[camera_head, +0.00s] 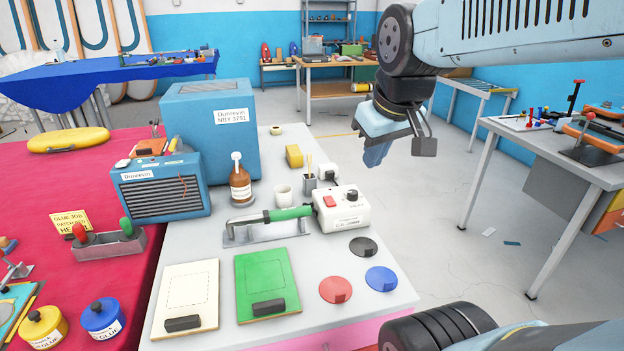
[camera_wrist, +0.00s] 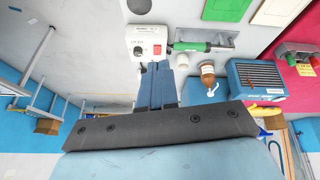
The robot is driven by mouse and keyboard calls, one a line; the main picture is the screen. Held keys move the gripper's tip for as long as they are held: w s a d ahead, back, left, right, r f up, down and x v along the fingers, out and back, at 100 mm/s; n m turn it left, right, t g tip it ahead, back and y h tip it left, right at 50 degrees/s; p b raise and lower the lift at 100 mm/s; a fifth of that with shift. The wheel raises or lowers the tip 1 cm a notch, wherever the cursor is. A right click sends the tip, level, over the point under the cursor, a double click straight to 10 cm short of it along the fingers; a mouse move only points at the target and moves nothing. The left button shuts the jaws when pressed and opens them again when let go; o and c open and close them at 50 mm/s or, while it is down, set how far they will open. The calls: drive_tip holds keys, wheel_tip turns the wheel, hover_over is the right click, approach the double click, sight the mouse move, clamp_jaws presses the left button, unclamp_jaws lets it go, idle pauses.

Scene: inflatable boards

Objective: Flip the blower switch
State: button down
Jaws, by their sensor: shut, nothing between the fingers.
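A white control box (camera_head: 345,214) with a red rocker switch (camera_head: 330,201) and a black knob (camera_head: 351,194) stands on the grey bench, right of the green-handled tool. Its label is too small to read surely. In the wrist view the box (camera_wrist: 146,33) lies just beyond my fingertips, with the red switch (camera_wrist: 157,50) facing up. A blue louvred unit (camera_head: 165,197) stands farther left on the bench; no switch shows on it. My gripper (camera_head: 374,157) is shut and empty, in the air beyond and right of the box, apart from it. It also shows in the wrist view (camera_wrist: 157,65).
A brown bottle (camera_head: 240,184), a white cup (camera_head: 284,194) and a pencil pot (camera_head: 309,183) stand left of and behind the box. The green-handled tool (camera_head: 290,213) lies close beside it. Coloured discs (camera_head: 381,278) lie in front.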

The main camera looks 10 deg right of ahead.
drive_tip(key=w+f+n+g, duration=0.3)
drive_tip(key=w+n, duration=0.5)
drive_tip(key=w, duration=0.6)
drive_tip(key=n+g, duration=0.2)
drive_tip(key=n, duration=0.6)
hover_over(332, 202)
wheel_tip(332, 202, down, 8)
wheel_tip(332, 202, down, 14)
drive_tip(key=shift+s, duration=0.1)
drive_tip(key=shift+f, duration=0.1)
drive_tip(key=shift+w+r, duration=0.3)
drive_tip(key=shift+w, duration=0.4)
